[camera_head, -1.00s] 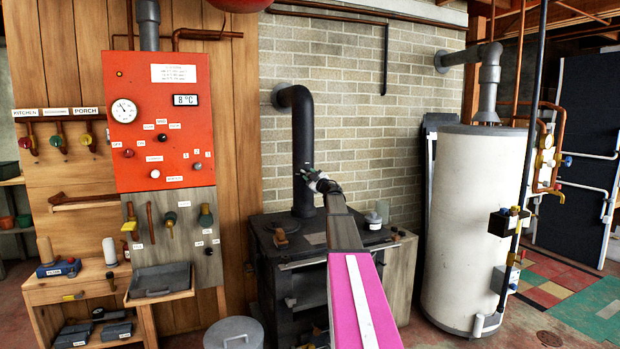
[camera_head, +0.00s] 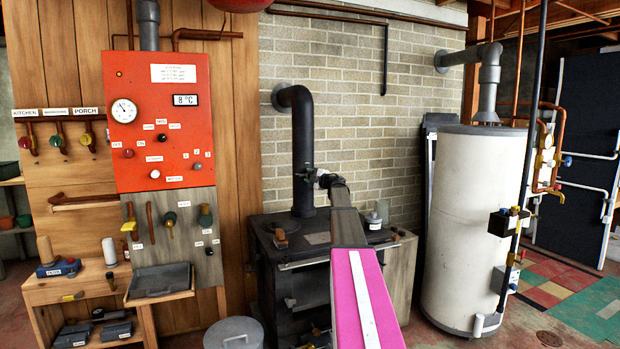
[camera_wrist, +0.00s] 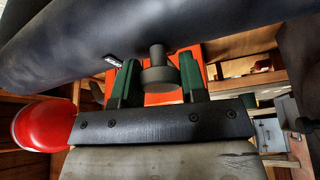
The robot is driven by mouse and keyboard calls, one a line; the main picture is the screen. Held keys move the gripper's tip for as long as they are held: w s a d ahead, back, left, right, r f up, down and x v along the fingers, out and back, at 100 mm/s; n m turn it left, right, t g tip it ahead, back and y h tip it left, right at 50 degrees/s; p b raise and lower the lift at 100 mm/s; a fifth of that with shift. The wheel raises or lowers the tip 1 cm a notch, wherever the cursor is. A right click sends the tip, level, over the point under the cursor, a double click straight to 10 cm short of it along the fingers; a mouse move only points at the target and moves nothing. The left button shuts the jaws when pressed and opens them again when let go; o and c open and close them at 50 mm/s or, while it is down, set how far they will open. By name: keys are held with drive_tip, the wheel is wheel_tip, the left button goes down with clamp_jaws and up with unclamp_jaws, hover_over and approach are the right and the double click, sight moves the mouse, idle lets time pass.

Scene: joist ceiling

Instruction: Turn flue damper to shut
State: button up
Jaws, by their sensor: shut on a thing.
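The black flue pipe (camera_head: 303,135) rises from the stove and bends back into the brick wall. In the wrist view the pipe (camera_wrist: 220,25) crosses the top of the picture, close to my gripper. The flue damper's grey round knob (camera_wrist: 158,78) sits on a short stem coming out of the pipe. My gripper (camera_wrist: 157,62) has its two green fingers on either side of the knob, shut on it. In the head view my gripper (camera_head: 307,176) is at the pipe's front, above the stove top. The knob is too small and covered to make out there.
The black stove (camera_head: 290,275) stands below my arm, with small things on its top. A white tank (camera_head: 472,210) stands to the right. A red control panel (camera_head: 160,130) hangs at the left above a wooden bench (camera_head: 85,290). A grey bin (camera_head: 233,335) is in front.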

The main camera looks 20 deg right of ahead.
idle(0.3)
drive_tip(key=o, duration=0.9)
drive_tip(key=shift+o, duration=0.2)
drive_tip(key=shift+s, duration=0.1)
drive_tip(key=v, duration=1)
drive_tip(key=shift+s, duration=0.3)
drive_tip(key=shift+d+f, duration=0.1)
drive_tip(key=shift+d, duration=0.05)
